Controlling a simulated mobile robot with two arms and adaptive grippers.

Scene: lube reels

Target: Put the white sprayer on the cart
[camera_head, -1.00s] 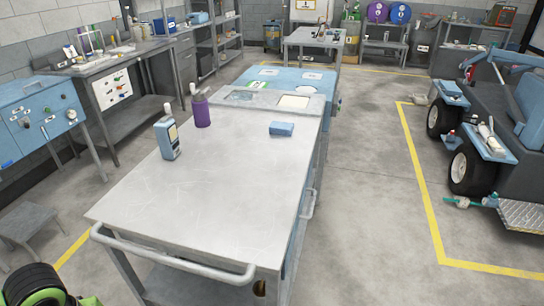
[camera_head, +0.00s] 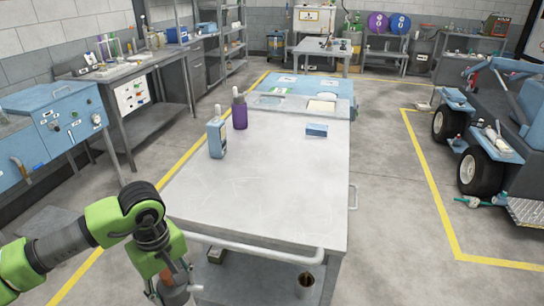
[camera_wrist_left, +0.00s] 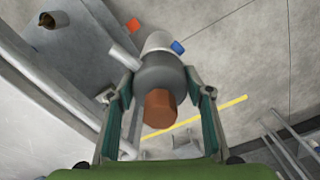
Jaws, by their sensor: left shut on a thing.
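My left gripper (camera_head: 172,287) is shut on a white and grey sprayer (camera_wrist_left: 160,75) with a brown end. In the wrist view, the left gripper's (camera_wrist_left: 160,88) two fingers close on the sprayer's sides, and a pale spout sticks out to the left. In the head view the gripper is low at the bottom edge, left of the cart's near handle, and the sprayer is mostly cut off. The cart (camera_head: 255,190) has a pale flat top, bare in its near and middle parts. My right gripper is not in view.
On the cart top's far half stand a grey-blue bottle (camera_head: 217,138), a purple bottle (camera_head: 239,113) and a blue box (camera_head: 317,130). A can (camera_head: 304,286) is on the lower shelf. A workbench (camera_head: 150,62) stands left, a wheeled machine (camera_head: 510,150) right.

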